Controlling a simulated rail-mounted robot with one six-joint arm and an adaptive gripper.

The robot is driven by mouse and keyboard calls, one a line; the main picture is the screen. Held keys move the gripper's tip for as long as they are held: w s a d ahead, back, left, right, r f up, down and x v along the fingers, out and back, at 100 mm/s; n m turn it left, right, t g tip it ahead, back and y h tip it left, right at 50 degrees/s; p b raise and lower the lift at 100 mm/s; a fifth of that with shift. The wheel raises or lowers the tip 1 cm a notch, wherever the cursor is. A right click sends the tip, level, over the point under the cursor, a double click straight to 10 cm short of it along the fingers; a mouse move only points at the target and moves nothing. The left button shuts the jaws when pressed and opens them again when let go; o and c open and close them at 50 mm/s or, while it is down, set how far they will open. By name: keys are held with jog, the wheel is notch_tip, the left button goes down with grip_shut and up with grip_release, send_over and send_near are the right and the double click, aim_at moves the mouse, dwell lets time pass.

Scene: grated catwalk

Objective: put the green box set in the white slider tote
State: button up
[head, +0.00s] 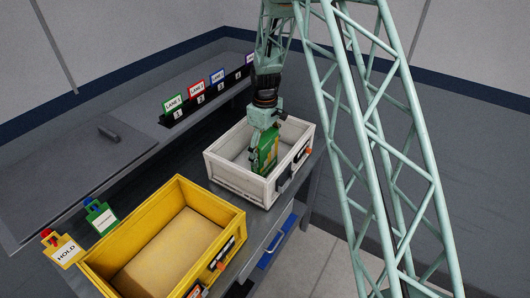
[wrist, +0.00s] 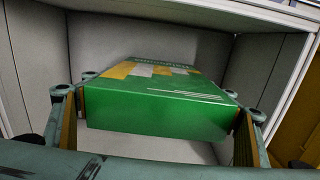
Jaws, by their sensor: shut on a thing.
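The green box set (head: 267,152) is a green box with yellow, orange and white blocks printed on it. In the wrist view the green box set (wrist: 160,109) sits between the two fingers of my gripper (wrist: 160,112), which is shut on it. In the head view my gripper (head: 266,138) points down over the white slider tote (head: 238,183). The box is within the tote's opening, inside its walls. The tote's pale inner walls (wrist: 100,40) surround the box in the wrist view. Whether the box touches the tote floor cannot be told.
A yellow tote (head: 213,205) with a tan interior stands in front-left of the white tote. A HOLD sign (head: 66,252) and a green tag (head: 101,217) stand beside it. Several lane signs (head: 196,89) line the back. A dark handle-like object (head: 108,134) lies on the left surface.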

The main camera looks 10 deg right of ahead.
aim_at(265, 137)
jog(key=o, duration=1.1)
jog(key=shift+c, duration=0.2)
jog(key=shift+r, duration=0.1)
notch_tip(265, 137, up, 11)
jog(key=shift+f, duration=0.15)
jog(key=shift+r, duration=0.65)
